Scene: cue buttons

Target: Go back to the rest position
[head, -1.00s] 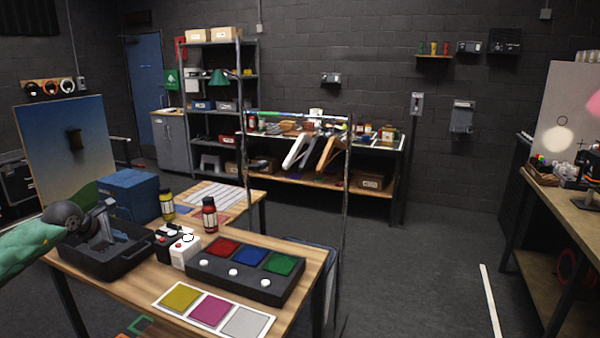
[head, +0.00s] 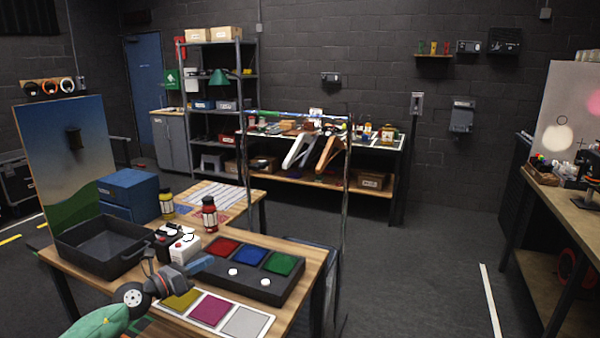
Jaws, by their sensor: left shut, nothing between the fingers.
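My left gripper (head: 203,264) reaches in from the lower left, over the front of the table, and is shut and empty. Its tip overlaps the left front of the black button box (head: 289,290) and hides that box's left white button; I cannot tell whether it touches. The box carries a red pad (head: 222,247), a blue pad (head: 250,255) and a green pad (head: 279,264). Two white buttons show, the middle one (head: 233,272) and the right one (head: 265,282). My right gripper is not in view.
A black tray (head: 75,257) stands empty at left. A white button unit (head: 184,250), a black one, red and yellow bottles and a blue box (head: 128,195) stand near it. A card with yellow, magenta and grey squares (head: 243,323) lies in front. Floor at right is clear.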

